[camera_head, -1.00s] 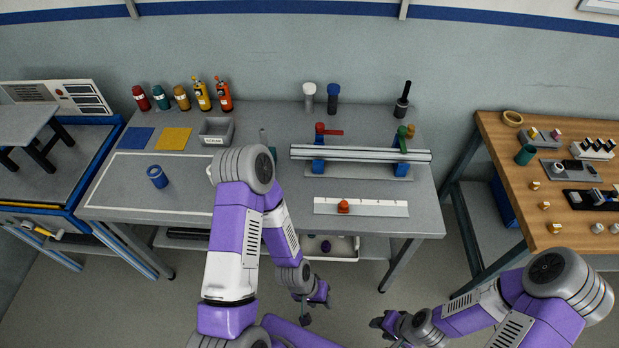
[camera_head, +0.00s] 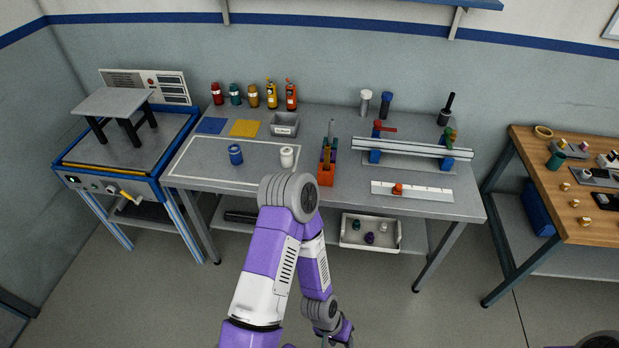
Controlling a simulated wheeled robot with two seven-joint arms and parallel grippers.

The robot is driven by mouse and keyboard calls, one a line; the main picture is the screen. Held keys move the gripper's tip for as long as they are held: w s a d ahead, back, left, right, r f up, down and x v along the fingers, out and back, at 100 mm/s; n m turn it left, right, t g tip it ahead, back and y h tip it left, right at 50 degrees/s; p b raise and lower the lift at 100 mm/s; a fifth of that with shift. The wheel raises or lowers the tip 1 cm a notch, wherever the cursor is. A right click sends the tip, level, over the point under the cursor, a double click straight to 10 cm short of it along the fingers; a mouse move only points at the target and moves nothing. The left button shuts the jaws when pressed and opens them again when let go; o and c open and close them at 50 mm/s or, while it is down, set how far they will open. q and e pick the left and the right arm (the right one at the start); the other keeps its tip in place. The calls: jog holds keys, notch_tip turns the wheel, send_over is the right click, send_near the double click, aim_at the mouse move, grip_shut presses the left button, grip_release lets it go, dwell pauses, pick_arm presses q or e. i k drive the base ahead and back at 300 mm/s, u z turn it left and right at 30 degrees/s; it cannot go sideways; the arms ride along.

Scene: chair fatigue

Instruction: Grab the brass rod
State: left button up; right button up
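I cannot clearly pick out a brass rod. My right gripper is out of view; only a bit of my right arm shows at the bottom right corner.
The grey workbench (camera_head: 250,191) holds a clamped silver rail (camera_head: 420,149), a white ruler strip (camera_head: 430,193), a blue can (camera_head: 235,155), a white can (camera_head: 287,157) and several bottles. A wooden table (camera_head: 600,232) stands right. The floor in front is clear.

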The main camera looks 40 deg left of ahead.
aim_at(328, 147)
jog(key=u, duration=1.35)
